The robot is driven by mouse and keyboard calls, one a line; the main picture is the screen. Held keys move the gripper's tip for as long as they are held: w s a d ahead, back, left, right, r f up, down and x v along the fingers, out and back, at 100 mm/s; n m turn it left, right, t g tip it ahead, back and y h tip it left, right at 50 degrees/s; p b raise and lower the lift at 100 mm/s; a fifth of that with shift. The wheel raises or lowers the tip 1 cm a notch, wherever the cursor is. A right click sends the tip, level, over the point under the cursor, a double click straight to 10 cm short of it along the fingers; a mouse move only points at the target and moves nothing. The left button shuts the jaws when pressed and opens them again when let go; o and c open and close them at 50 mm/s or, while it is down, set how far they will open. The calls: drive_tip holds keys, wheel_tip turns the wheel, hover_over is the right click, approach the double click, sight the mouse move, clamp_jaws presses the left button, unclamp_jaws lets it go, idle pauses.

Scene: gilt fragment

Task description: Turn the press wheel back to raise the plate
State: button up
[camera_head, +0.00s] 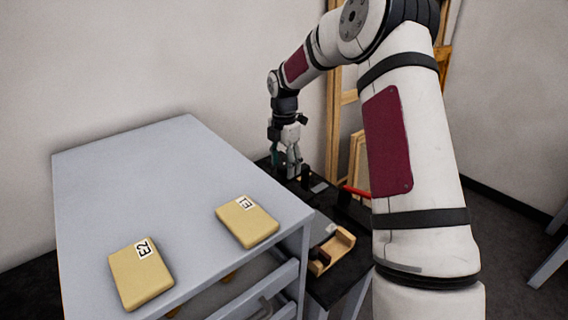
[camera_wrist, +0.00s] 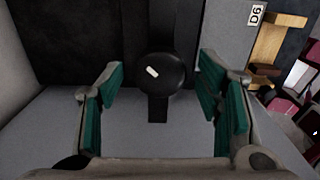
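The press wheel (camera_wrist: 162,78) shows in the wrist view as a round black disc with a short white mark, above a dark narrow bar. I take this disc to be the wheel. My gripper (camera_wrist: 160,68) is open, with one teal-padded finger on each side of the wheel and a visible gap on both sides. In the head view my gripper (camera_head: 287,168) points down over the dark bench behind the grey cabinet. The wheel cannot be made out there. The press plate cannot be clearly told in either view.
The grey cabinet (camera_head: 180,190) stands at the left, bearing yellow blocks E1 (camera_head: 247,222) and E2 (camera_head: 141,274). A wooden holder (camera_head: 332,250) and a red bar (camera_head: 357,192) are on the dark bench. A tag marked D6 (camera_wrist: 256,15) is at the wrist view's upper right.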

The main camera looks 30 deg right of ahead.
sight(284, 165)
drive_tip(key=shift+r, duration=0.15)
wheel_tip(284, 165, up, 12)
idle(0.5)
idle(0.3)
drive_tip(key=s+a+r+m+t+h, duration=0.1)
drive_tip(key=s+a+r+m, duration=0.45)
drive_tip(key=s, duration=0.35)
drive_tip(key=s+a+r+m+t+h, duration=0.1)
drive_tip(key=s+a+r+m+t, duration=0.1)
drive_tip(key=s+a+r+m, duration=0.5)
drive_tip(key=s+a+f+m+t+y, duration=0.1)
drive_tip(key=s+m, duration=0.3)
drive_tip(key=s, duration=0.5)
drive_tip(key=s+a+f+m+t+y, duration=0.1)
drive_tip(key=s+f+m, duration=0.3)
drive_tip(key=s, duration=0.5)
drive_tip(key=shift+s+a, duration=0.2)
drive_tip(key=shift+a, duration=0.25)
